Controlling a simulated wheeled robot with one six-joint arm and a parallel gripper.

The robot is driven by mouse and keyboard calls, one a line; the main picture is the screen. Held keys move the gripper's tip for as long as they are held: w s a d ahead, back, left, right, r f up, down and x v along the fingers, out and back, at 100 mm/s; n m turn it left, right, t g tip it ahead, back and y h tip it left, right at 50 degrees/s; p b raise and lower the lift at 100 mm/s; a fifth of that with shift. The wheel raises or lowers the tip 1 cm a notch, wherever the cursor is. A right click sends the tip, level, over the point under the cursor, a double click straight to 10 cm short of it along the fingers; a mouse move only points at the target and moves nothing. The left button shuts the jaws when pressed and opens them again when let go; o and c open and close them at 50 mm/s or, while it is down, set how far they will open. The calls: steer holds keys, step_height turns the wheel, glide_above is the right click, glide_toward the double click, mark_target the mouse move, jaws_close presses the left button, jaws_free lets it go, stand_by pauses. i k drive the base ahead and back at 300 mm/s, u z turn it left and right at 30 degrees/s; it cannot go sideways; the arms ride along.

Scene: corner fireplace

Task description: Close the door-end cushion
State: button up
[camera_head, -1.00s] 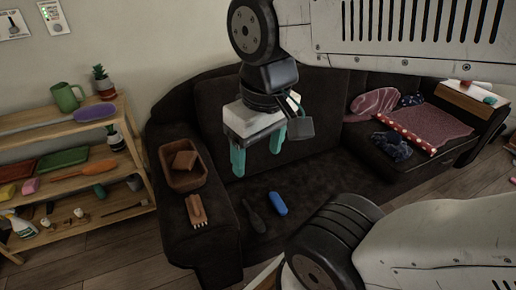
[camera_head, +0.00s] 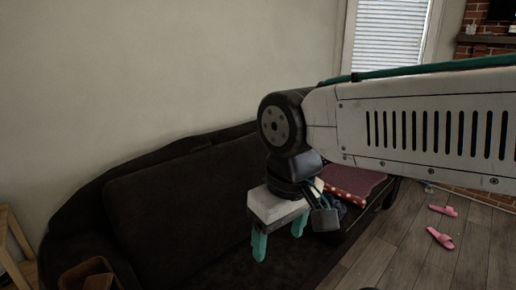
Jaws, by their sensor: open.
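The dark sofa (camera_head: 190,195) runs along the wall, and its backrest fills the middle of the view. I cannot tell which part of it is the door-end cushion, or whether any seat cushion is raised. My gripper (camera_head: 279,237) hangs in front of the backrest with its two teal fingers pointing down. The fingers are apart with nothing between them. The gripper and arm hide part of the sofa's right side. Much of the seat falls below the picture's lower edge.
A dark red cloth (camera_head: 352,181) with a dotted edge lies on the sofa's right end. A brown box (camera_head: 88,275) shows at the lower left, near wooden shelving (camera_head: 12,250). Pink slippers (camera_head: 440,238) lie on the wooden floor at right, otherwise mostly clear.

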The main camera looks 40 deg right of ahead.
mark_target(170, 219)
steer(key=z, duration=0.85)
steer(key=k, duration=1.1)
steer(key=z, duration=1.05)
steer(key=i, duration=1.8)
steer(key=u, duration=1.4)
steer(key=i, duration=0.65)
steer(key=u, duration=0.7)
